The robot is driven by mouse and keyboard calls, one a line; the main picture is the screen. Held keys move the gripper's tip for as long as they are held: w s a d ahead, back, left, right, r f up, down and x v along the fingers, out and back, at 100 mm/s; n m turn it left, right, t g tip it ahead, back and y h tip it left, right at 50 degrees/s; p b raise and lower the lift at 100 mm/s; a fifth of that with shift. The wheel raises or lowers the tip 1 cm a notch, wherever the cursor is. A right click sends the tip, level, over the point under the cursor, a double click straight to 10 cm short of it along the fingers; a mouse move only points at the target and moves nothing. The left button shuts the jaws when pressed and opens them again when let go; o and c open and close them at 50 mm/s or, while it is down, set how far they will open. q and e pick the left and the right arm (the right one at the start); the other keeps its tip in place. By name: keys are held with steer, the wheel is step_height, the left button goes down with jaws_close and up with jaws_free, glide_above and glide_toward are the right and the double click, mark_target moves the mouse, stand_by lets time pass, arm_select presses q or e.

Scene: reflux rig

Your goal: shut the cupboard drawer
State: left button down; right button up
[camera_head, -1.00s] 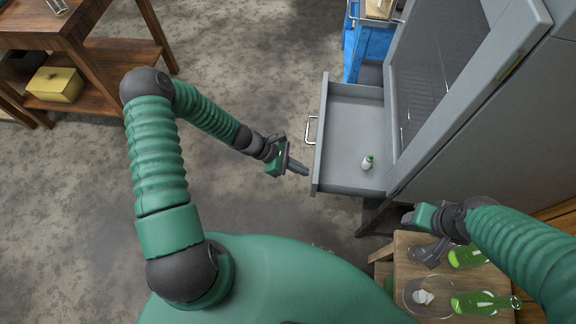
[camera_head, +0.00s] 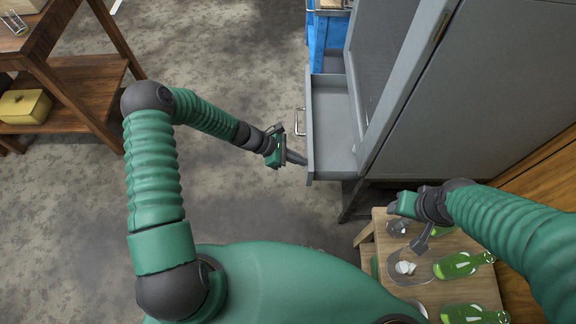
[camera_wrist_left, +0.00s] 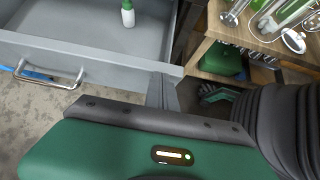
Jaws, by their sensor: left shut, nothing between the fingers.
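The grey cupboard drawer (camera_head: 333,128) is partly pulled out of the grey cupboard (camera_head: 432,95), with a metal handle (camera_head: 299,121) on its front. My left gripper (camera_head: 303,160) is shut and empty, its tips at the near end of the drawer front; it seems to touch it. In the left wrist view the fingers (camera_wrist_left: 163,92) meet the drawer front (camera_wrist_left: 100,52) near its right corner. A small green and white bottle (camera_wrist_left: 128,14) stands in the drawer there; the head view hides it. My right gripper (camera_head: 408,222) is over the small wooden table; its jaws are unclear.
The small wooden table (camera_head: 458,285) at lower right holds green bottles (camera_head: 464,265) and a glass dish (camera_head: 409,268). A blue trolley (camera_head: 328,38) stands beyond the drawer. A brown wooden shelf (camera_head: 62,75) is at upper left. Open concrete floor (camera_head: 215,60) lies between.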

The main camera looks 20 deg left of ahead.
arm_select(q)
steer(key=d, duration=0.2)
steer(key=w+d, duration=0.1)
steer(key=d, duration=0.2)
steer(key=shift+w, duration=0.1)
steer(key=w+d, duration=0.3)
steer(key=d, duration=0.6)
steer(key=shift+f, duration=0.15)
arm_select(e)
steer(key=shift+a+r, duration=0.1)
steer(key=shift+a, duration=0.1)
arm_select(q)
steer(key=shift+d, duration=0.1)
arm_select(e)
steer(key=shift+d, duration=0.1)
